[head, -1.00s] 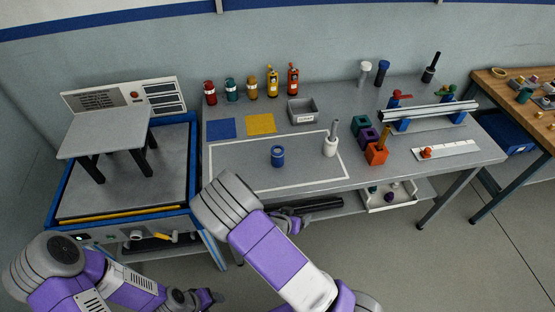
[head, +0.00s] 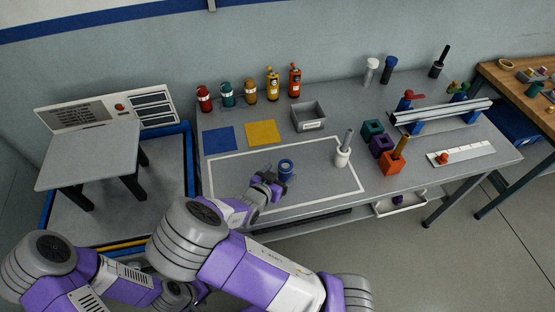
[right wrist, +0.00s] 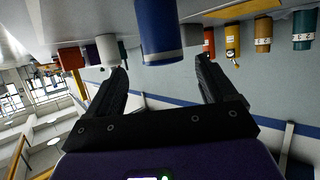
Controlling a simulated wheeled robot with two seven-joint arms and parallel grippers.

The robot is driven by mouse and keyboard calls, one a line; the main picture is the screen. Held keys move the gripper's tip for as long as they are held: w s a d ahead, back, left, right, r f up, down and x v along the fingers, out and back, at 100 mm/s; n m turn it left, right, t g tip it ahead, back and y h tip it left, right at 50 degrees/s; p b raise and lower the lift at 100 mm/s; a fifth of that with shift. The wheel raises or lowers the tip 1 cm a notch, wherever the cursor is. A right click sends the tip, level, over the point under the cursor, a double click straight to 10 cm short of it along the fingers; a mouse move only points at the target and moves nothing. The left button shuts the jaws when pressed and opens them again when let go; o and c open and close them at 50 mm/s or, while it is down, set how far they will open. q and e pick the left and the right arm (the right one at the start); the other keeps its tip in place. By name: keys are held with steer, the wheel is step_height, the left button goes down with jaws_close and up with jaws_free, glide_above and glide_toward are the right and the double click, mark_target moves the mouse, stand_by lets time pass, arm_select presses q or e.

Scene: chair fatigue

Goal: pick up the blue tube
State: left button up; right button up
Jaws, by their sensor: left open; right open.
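The blue tube (head: 286,170), a short blue cylinder with a lighter band, stands upright inside the white outline on the grey bench. My right gripper (head: 268,186) is open just in front and to the left of it in the head view. In the right wrist view, the blue tube (right wrist: 158,32) appears beyond and between the spread fingers of my right gripper (right wrist: 163,66), with nothing gripped. My left gripper (head: 188,294) is low at the bottom of the head view, partly hidden by my right arm, and empty as far as it shows.
A white holder with a grey rod (head: 343,154) stands right of the tube. Coloured blocks (head: 382,147) stand further right. A grey bin (head: 308,117) and several bottles (head: 250,91) are behind. A small grey platform (head: 92,157) is at left. The outlined area is otherwise mostly clear.

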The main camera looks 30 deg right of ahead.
mark_target(288, 163)
steer(key=shift+w+d+f, duration=0.25)
steer(key=shift+w, duration=0.25)
steer(key=b+x, duration=0.2)
steer(key=x, duration=0.4)
steer(key=shift+b, duration=0.3)
steer(key=shift+w+d, duration=0.1)
steer(key=shift+d, duration=0.2)
arm_select(q)
step_height(288, 163, down, 3)
steer(key=shift+w+r, duration=0.1)
steer(key=shift+r, duration=0.1)
arm_select(e)
steer(key=shift+c, duration=0.3)
steer(key=c, duration=1)
steer(key=shift+r, duration=0.15)
steer(key=shift+c, duration=0.2)
